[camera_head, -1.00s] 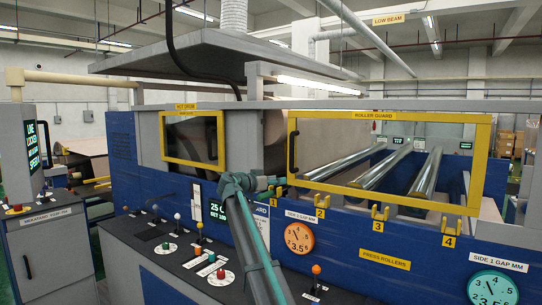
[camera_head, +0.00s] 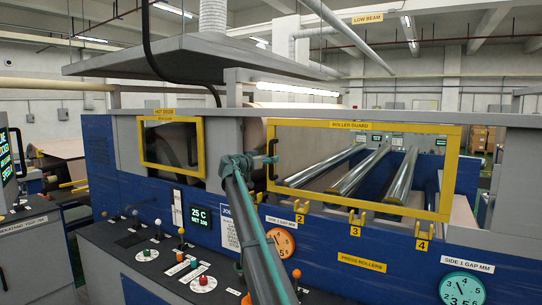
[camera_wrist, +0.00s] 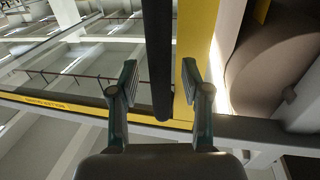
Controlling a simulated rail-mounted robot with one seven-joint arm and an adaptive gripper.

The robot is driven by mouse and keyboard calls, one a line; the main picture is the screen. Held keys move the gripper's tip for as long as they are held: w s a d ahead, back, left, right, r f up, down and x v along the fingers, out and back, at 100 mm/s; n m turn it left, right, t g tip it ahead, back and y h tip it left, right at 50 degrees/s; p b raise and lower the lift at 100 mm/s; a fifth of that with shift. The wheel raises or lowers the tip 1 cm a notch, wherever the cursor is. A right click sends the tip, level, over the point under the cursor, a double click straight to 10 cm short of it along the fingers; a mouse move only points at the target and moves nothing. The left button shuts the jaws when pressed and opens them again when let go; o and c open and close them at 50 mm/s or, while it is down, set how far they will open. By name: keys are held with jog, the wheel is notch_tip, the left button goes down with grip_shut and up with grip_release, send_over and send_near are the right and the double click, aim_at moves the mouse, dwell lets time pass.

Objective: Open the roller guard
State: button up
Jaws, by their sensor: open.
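The roller guard (camera_head: 453,170) is a yellow-framed clear panel over the shiny press rollers. It looks closed. Its black upright handle (camera_head: 272,158) is on the left side of the frame. My gripper (camera_head: 256,161) is at the handle's left in the head view. In the wrist view my gripper (camera_wrist: 160,80) is open, with the black handle bar (camera_wrist: 160,45) between its two fingers. Neither finger clearly touches the bar. The guard's yellow frame (camera_wrist: 196,40) runs beside the bar, behind the right finger.
A smaller yellow-framed hot drum guard (camera_head: 143,145) is to the left. Yellow numbered hooks (camera_head: 357,219) stick out below the guard. A console (camera_head: 140,262) with knobs and levers stands in front. A grey hood (camera_head: 200,55) hangs above.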

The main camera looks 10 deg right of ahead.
jog(key=shift+w+d, duration=0.35)
jog(key=shift+d, duration=0.05)
grip_shut()
